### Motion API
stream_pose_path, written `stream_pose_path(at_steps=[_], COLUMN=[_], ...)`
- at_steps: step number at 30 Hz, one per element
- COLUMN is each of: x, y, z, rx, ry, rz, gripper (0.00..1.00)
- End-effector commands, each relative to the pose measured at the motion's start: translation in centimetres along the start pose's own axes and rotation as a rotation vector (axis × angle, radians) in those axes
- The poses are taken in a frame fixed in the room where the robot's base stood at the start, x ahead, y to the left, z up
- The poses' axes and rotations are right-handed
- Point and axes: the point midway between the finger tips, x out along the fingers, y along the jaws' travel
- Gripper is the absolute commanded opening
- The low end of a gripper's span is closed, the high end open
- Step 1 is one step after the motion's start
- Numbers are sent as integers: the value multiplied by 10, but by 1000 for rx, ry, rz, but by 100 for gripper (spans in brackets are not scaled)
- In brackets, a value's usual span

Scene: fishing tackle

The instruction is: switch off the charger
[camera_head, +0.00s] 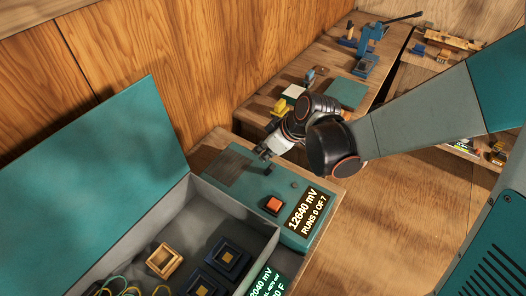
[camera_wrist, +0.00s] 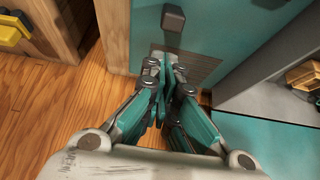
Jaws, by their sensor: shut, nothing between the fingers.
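My gripper (camera_head: 265,154) is over the far end of the charger, near the grille. In the wrist view my gripper (camera_wrist: 167,72) is shut and empty, its fingertips over the edge of the grille (camera_wrist: 195,66). A small dark square knob (camera_wrist: 173,18) stands on the teal top beyond the fingertips. I cannot tell whether the fingertips touch the charger. The orange button is outside the wrist view.
An open grey case with a raised teal lid (camera_head: 90,180) stands at the left, close beside the charger. It holds square blocks (camera_head: 164,261) and wires. A workbench behind carries a blue tool (camera_head: 368,50) and a teal slab (camera_head: 346,92). Wooden wall at the back left.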

Motion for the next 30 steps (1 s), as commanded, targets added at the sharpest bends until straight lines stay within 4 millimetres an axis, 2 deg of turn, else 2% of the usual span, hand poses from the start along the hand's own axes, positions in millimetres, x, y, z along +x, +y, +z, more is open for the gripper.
stream_pose_path(at_steps=[14, 21, 24, 30], x=[-2, -2, -29, -68], y=[1, 5, 5, 4], z=[-5, -38, -29, -20], rx=[0, 4, 7, 7], ry=[0, 0, -1, 0], rz=[0, 2, 4, 4], gripper=[0, 0, 0, 0])
